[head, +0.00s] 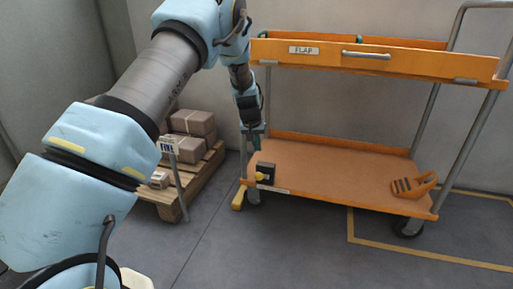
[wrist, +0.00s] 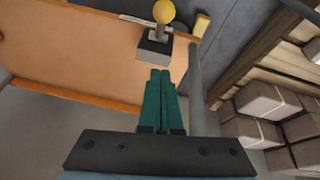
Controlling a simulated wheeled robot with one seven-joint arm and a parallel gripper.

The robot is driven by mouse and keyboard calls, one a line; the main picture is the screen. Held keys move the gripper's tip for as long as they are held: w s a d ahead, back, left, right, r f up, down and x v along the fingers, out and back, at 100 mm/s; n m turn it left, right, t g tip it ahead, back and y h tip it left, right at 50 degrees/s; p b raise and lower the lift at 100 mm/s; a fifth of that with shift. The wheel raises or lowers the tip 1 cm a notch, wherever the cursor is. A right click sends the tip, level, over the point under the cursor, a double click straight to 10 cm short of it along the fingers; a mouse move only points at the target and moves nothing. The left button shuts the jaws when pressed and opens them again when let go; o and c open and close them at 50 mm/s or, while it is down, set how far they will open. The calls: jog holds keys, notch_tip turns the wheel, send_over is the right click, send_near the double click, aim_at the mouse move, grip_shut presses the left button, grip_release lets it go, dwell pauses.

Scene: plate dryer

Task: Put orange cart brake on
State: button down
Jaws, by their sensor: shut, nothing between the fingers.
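The orange cart (head: 330,170) stands right of centre in the head view, with an upper tray and a lower shelf. A dark box (head: 266,171) sits at the lower shelf's front left corner. In the wrist view this box (wrist: 153,55) carries a short lever with a yellow ball knob (wrist: 164,12). A yellow bar (head: 238,199) shows low beside the left front wheel. My gripper (head: 256,143) points down by the cart's left front post, above the box. Its teal fingers (wrist: 160,72) are together and empty, with the box just ahead of the tips in the picture; contact is not visible.
The cart's grey post (wrist: 195,90) runs close beside the fingers. A wooden pallet with boxes (head: 193,123) and a small sign (head: 168,147) stand left of the cart. An orange slotted object (head: 414,186) lies on the shelf's right. The floor in front is clear.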

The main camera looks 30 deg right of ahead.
aim_at(261, 176)
jog(key=shift+s+f+b, duration=0.25)
jog(key=shift+f+b, duration=0.25)
jog(key=shift+f, duration=0.85)
jog(key=shift+s+f+b, duration=0.25)
jog(key=shift+f+b, duration=0.2)
jog(key=shift+f, duration=0.9)
jog(key=shift+s+f+b, duration=0.25)
jog(key=shift+f+b, duration=0.25)
jog(key=shift+f, duration=0.85)
jog(key=shift+f, duration=0.15)
